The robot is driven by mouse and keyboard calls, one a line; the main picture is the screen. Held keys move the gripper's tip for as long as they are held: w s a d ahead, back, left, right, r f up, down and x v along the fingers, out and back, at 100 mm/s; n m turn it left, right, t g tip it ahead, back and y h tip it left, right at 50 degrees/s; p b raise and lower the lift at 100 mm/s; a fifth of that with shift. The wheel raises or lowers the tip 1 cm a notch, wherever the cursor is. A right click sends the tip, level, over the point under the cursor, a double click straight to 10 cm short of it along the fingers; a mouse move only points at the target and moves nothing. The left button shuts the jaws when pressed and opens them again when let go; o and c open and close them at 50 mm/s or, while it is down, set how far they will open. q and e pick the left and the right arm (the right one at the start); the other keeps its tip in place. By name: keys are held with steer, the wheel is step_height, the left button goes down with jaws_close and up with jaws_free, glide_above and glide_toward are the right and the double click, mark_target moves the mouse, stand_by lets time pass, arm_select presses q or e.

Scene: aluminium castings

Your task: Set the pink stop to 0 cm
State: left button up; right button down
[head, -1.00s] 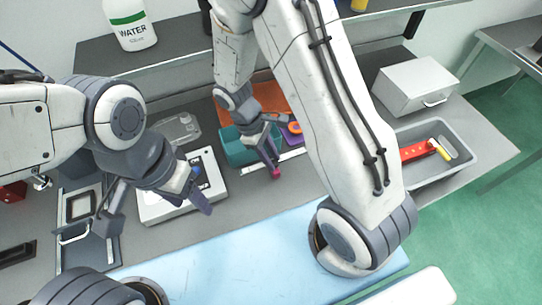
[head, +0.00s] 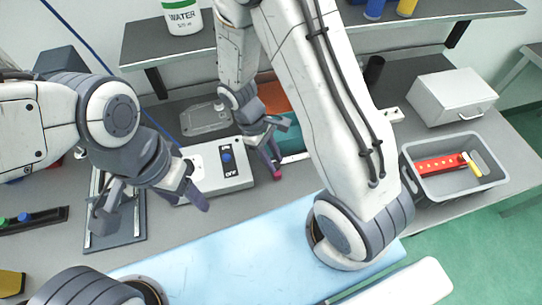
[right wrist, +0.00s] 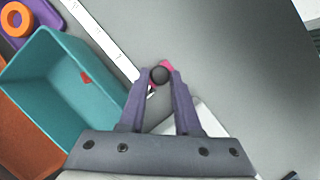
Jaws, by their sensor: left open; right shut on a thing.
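The pink stop (right wrist: 167,66) has a dark round knob and sits between the fingertips of my right gripper (right wrist: 158,82) in the right wrist view. In the head view the stop (head: 277,174) is a small pink spot at the tips of my right gripper (head: 272,162), which is shut on it. A white ruler (right wrist: 103,38) runs from the upper left to the stop, at the ruler's near end. The ruler's marks are too small to read, and the fingers hide part of this end. My left gripper (head: 195,191) is open and empty beside a switch box.
The white switch box (head: 240,178) with a blue button stands left of my right gripper. A teal bin (right wrist: 62,85) and an orange bin (right wrist: 25,135) lie beside the ruler. A grey tray (head: 460,192) holds a red part at the right.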

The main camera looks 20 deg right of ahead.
steer(key=c, duration=0.6)
jaws_free()
steer(key=shift+a, duration=0.4)
steer(key=shift+d, duration=0.2)
steer(key=b+v, duration=0.1)
steer(key=v, duration=0.9)
steer(key=shift+r, duration=0.25)
steer(key=s+a+r+t+y, duration=0.1)
steer(key=s+a+r+y, duration=0.1)
steer(key=s+a+r, duration=0.2)
steer(key=s+a+r+t+y, duration=0.1)
steer(key=s+a+r, duration=0.3)
steer(key=s, duration=0.6)
steer(key=shift+s+a+t+y, duration=0.3)
steer(key=shift+a+t+y, duration=0.1)
steer(key=shift+t, duration=0.4)
